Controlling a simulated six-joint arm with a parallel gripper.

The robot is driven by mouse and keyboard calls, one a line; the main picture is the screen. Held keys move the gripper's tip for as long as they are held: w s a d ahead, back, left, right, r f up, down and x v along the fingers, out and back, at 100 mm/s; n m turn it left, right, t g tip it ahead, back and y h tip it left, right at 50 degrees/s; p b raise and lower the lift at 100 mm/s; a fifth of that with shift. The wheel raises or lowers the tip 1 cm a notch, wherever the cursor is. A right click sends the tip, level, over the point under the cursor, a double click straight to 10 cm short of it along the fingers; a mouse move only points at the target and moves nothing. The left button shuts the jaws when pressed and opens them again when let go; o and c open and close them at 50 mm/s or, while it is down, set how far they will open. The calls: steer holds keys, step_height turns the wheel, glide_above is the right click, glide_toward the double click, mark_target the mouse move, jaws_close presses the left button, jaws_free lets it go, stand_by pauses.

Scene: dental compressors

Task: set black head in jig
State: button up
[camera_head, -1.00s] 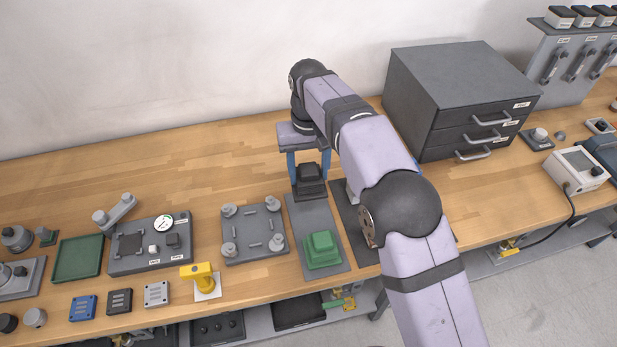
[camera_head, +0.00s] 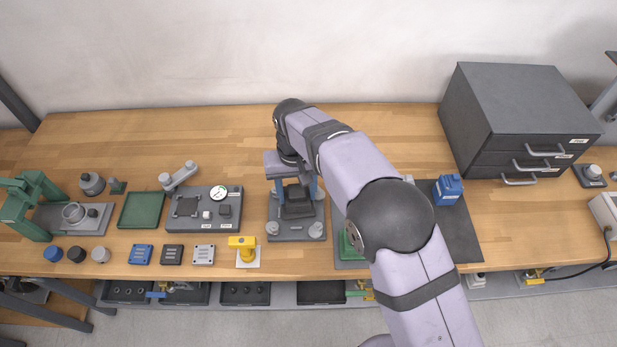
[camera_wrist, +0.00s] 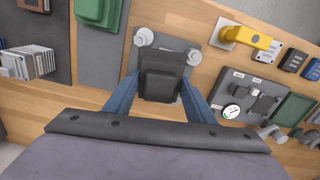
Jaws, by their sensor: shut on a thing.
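My gripper (camera_head: 296,192) is shut on the black head (camera_head: 297,207), a dark stepped block, with a blue finger on each side of it. In the wrist view the black head (camera_wrist: 161,77) sits between the blue fingers, over the grey plate with round corner posts (camera_wrist: 199,47), which appears to be the jig. In the head view this jig (camera_head: 297,234) shows below and in front of the head, with two front posts visible. The head and gripper hide its middle and back. I cannot tell whether the head touches the plate.
A green head (camera_head: 346,246) stands on a dark mat right of the jig, partly behind my arm. A yellow part (camera_head: 243,243) and a gauge fixture (camera_head: 203,210) are on the left. A blue part (camera_head: 447,189) and a drawer cabinet (camera_head: 515,125) are on the right. The bench behind is clear.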

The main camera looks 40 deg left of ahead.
mark_target(296, 201)
steer(key=shift+w+a+f+m, duration=0.1)
steer(key=shift+w+a+m, duration=0.25)
steer(key=shift+a, duration=0.25)
steer(key=shift+a+m, duration=0.25)
steer(key=shift+m, duration=0.1)
steer(key=shift+f, duration=0.15)
steer(key=shift+f+b, duration=1.85)
steer(key=shift+f, duration=0.35)
steer(key=shift+f, duration=1.1)
stand_by(1.3)
